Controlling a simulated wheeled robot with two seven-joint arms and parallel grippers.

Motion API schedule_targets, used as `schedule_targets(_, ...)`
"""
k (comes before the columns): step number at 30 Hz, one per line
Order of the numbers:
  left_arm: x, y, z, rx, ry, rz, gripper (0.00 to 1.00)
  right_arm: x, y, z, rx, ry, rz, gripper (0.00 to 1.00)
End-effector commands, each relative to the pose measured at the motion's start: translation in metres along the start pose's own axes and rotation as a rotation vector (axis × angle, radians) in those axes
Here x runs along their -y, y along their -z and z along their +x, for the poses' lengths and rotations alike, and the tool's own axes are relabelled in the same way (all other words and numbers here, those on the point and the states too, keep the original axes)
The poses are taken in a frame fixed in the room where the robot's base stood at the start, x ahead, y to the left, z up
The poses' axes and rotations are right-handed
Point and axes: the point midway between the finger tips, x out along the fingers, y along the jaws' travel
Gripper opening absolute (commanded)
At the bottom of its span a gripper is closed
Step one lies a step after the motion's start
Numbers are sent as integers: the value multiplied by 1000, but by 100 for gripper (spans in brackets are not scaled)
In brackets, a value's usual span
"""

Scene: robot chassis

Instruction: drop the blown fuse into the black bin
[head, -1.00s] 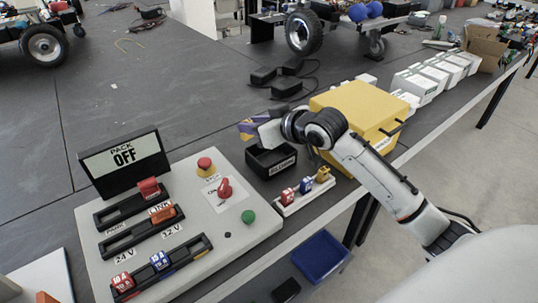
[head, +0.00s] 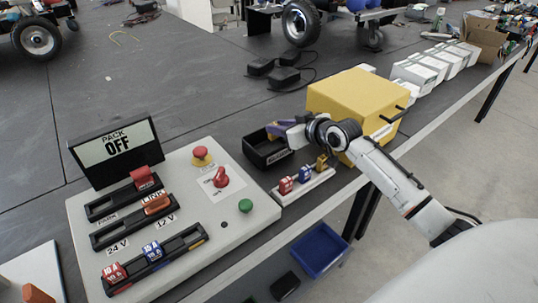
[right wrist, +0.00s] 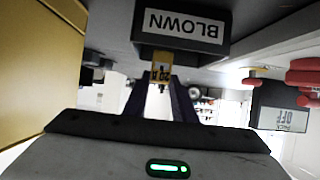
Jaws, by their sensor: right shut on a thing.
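The black bin (head: 262,164) stands on the table between the grey panel and the yellow case. Its white BLOWN label shows upside down on the bin's wall in the right wrist view (right wrist: 183,27). My right gripper (head: 276,130) is over the bin's far right part in the head view. In the right wrist view its purple fingers are shut on a small yellow fuse (right wrist: 161,70), which appears against the bin's labelled wall. Whether it touches the bin I cannot tell. The fuse is hard to make out in the head view. My left gripper is not in view.
A white rack (head: 304,189) with red, blue and yellow fuses stands close in front of the bin. The yellow case (head: 350,100) is just right of my gripper. The grey panel (head: 205,240) with a PACK OFF display (head: 115,147) is at left.

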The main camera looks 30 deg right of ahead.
Motion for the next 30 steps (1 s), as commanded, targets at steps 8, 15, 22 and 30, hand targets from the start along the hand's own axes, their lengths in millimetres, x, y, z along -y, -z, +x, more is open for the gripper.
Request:
schedule_targets(8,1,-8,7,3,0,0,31,0,-6,4,-2,0,-1,3)
schedule_targets(15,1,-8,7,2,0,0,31,0,-6,4,-2,0,0,46)
schedule_targets(22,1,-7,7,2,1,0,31,0,-7,4,-1,0,0,46)
schedule_targets(30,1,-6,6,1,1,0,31,0,-7,-18,0,0,-3,46)
